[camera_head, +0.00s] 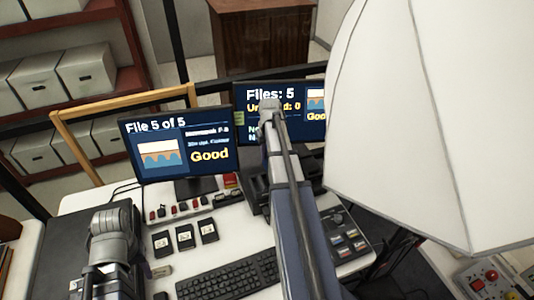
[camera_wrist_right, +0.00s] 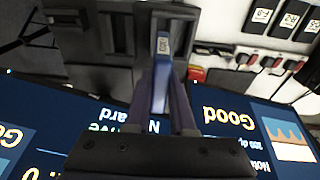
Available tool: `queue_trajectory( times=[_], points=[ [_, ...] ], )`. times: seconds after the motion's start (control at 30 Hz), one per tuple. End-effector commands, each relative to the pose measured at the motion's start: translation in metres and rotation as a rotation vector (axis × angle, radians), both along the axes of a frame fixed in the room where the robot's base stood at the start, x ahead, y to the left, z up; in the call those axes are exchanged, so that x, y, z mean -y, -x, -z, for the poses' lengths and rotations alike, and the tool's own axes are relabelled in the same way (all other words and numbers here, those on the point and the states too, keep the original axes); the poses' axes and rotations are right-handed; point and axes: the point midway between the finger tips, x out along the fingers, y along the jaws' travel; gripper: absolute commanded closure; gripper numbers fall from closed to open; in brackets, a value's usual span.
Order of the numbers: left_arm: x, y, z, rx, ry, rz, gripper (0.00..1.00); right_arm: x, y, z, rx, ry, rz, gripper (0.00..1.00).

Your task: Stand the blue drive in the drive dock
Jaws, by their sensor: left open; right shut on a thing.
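The blue drive (camera_wrist_right: 160,88) is between the two fingers of my right gripper (camera_wrist_right: 168,95) in the right wrist view. The gripper is shut on it. The drive's labelled end is at a dark, slotted block that looks like the drive dock (camera_wrist_right: 182,18). I cannot tell how deep the drive sits in it. In the head view, my right arm hides the drive and the right gripper; part of dark equipment (camera_head: 254,193) shows beside the arm. My left gripper (camera_head: 98,286) is open at the lower left, partly cut off by the frame edge.
Two monitors, left (camera_head: 180,150) and right (camera_head: 300,105), stand at the back of the white desk. Three black cartridges (camera_head: 185,237) lie before a row of red-and-black items (camera_head: 190,207). A keyboard (camera_head: 228,276) lies in front. A large white panel (camera_head: 430,120) fills the right side.

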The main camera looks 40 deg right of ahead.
Motion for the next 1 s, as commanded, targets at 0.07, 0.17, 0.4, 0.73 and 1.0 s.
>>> queue_trajectory(
  times=[0.07,0.17,0.4,0.73,1.0],
  points=[
    [0.0,0.0,-0.002,0.0,0.0,0.0,0.53,0.003,0.0,-0.001,0.0,0.0,0.001,1.0],
    [0.0,0.0,-0.004,0.0,0.0,0.0,0.53,0.022,0.004,-0.004,0.0,0.0,0.005,1.0],
    [0.0,0.0,-0.009,0.0,0.0,-0.002,0.53,0.074,0.021,-0.01,0.0,0.0,0.004,1.0],
    [0.0,0.0,-0.009,0.0,0.0,-0.002,0.53,0.086,0.027,-0.009,0.0,0.0,0.0,1.0],
    [0.0,0.0,-0.001,0.0,0.0,-0.002,0.53,0.086,0.027,-0.001,0.0,0.0,0.0,1.0]
  ],
)
